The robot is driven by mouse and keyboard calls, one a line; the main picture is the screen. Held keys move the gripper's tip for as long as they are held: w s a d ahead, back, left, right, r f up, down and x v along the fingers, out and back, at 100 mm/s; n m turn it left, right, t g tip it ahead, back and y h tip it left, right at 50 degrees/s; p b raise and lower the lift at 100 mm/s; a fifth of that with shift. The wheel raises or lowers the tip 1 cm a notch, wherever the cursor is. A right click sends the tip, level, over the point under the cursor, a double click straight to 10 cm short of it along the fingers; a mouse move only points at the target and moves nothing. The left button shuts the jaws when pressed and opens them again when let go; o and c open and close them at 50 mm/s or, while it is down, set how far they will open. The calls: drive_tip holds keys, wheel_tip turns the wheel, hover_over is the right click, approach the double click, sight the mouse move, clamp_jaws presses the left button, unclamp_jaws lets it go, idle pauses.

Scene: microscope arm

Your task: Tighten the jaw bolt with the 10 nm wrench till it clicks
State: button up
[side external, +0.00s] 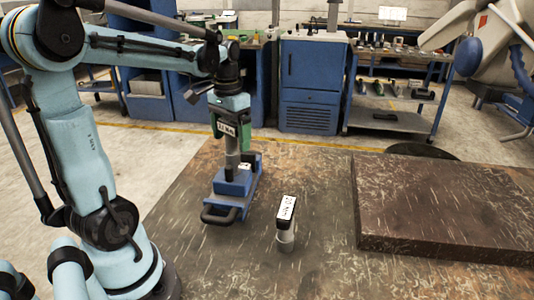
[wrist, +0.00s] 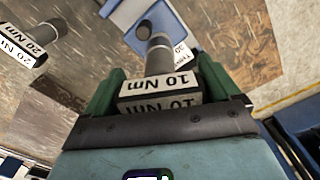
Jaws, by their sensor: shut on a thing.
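My gripper (side external: 229,130) is shut on the 10 Nm wrench (wrist: 165,88). Its green fingers sit on either side of the wrench's labelled head in the wrist view. The wrench's grey shaft (side external: 232,160) points down, roughly upright, over the blue vise (side external: 236,183) on the table. The vise also shows at the top of the wrist view (wrist: 176,28). The jaw bolt is not clearly visible, and I cannot tell whether the wrench tip touches it. No click indication can be seen.
A 20 Nm wrench (side external: 286,225) stands on the brown table to the right of the vise; it also shows in the wrist view (wrist: 45,38). A small white label (side external: 244,166) sits by the vise. A thick slab (side external: 450,205) fills the table's right. Bare table lies in front.

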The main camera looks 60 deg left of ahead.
drive_tip(key=shift+f, duration=1.2)
idle(0.3)
drive_tip(key=m, duration=0.4)
idle(0.4)
drive_tip(key=shift+m, duration=2)
